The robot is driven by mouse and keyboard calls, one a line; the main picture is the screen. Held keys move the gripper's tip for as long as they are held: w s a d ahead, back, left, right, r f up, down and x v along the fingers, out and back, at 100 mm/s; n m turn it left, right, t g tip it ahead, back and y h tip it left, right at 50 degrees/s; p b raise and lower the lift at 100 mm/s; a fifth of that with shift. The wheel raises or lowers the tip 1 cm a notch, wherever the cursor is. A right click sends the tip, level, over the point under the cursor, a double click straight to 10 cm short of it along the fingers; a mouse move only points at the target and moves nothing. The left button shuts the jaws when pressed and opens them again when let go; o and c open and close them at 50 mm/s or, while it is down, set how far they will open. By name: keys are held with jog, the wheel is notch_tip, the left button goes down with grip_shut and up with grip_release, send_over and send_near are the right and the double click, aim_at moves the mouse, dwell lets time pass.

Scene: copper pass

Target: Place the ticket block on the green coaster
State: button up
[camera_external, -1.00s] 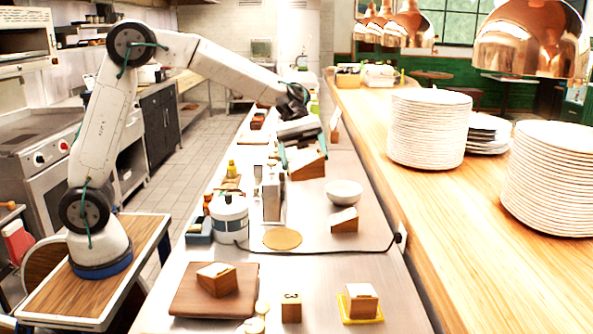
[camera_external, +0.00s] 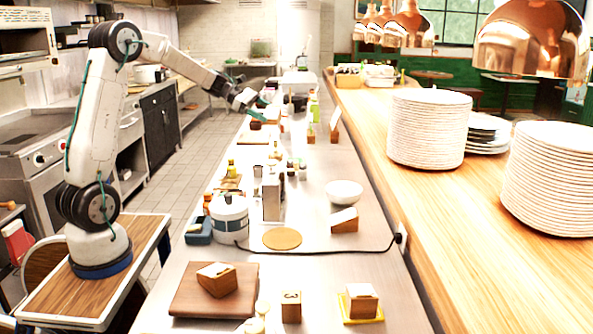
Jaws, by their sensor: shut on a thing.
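The block is now too small or hidden to make out apart from the fingers. A small dark reddish-brown thing (camera_external: 256,124) shows just below the fingertips; I cannot tell whether they touch. I cannot make out a green coaster.
Another wooden block sits on a yellow coaster (camera_external: 376,318) in front. Others are on a brown board (camera_external: 183,300), beside it, and by the white bowl (camera_external: 344,190). Several small jars (camera_external: 292,168) stand mid-counter. Plate stacks (camera_external: 428,130) fill the right ledge. A round tan mat (camera_external: 282,239) is bare.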

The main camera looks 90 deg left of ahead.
jog(key=s+a+n+y, duration=0.2)
jog(key=s+a, duration=0.3)
notch_tip(320, 180, down, 15)
jog(key=w+a, duration=0.3)
jog(key=w, duration=0.1)
jog(key=w+a+f, duration=0.1)
jog(key=w+a, duration=0.2)
jog(key=w, duration=0.1)
jog(key=w+a, duration=0.3)
jog(key=w, duration=0.2)
jog(key=shift+a+f, duration=0.25)
jog(key=shift+f, duration=1.75)
jog(key=shift+f, duration=0.1)
jog(key=o, duration=1.1)
jog(key=shift+o, duration=0.2)
